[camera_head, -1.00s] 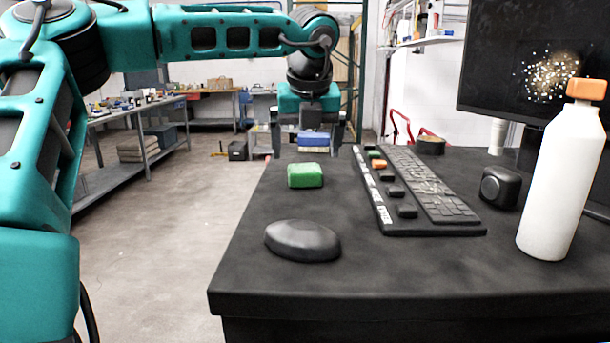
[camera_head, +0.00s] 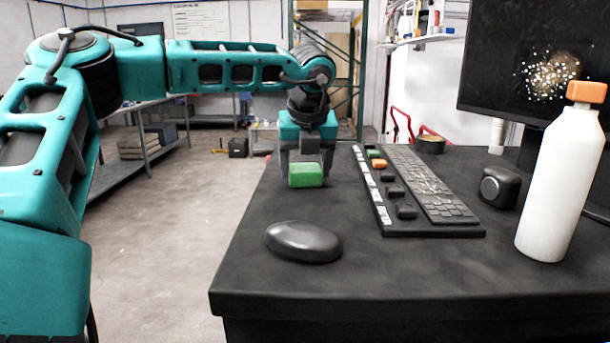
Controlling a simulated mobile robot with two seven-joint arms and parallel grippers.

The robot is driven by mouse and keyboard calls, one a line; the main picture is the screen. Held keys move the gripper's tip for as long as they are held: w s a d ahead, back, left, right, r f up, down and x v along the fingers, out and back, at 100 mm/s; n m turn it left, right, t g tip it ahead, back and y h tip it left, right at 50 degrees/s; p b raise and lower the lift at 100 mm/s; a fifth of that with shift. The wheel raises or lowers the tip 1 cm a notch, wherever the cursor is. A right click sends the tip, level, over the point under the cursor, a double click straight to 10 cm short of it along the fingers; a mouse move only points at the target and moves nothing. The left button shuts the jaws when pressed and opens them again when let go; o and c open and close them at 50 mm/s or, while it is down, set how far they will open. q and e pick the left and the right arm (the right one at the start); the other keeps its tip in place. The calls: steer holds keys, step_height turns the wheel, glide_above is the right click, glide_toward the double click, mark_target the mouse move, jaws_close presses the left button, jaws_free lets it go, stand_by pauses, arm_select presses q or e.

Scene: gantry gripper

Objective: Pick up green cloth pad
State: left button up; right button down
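The green cloth pad (camera_head: 306,175) is a small green block on the black desk, near its left edge behind the mouse. My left gripper (camera_head: 306,172) points down at the pad from behind, with one finger to the left and the other to the right. The fingers are apart and the gripper is open. The pad hides part of the fingers, so I cannot tell whether they touch it. My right gripper is not in view.
On the black desk (camera_head: 260,275) a dark mouse (camera_head: 303,242) lies in front of the pad. A keyboard (camera_head: 430,185) is to the right. A white bottle (camera_head: 562,185) with an orange cap and a monitor (camera_head: 520,55) stand at the far right.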

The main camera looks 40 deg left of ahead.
mark_target(306, 170)
arm_select(q)
steer(key=c, duration=0.6)
steer(key=shift+o, duration=0.2)
steer(key=shift+r, duration=0.1)
step_height(306, 170, up, 20)
steer(key=p, duration=0.2)
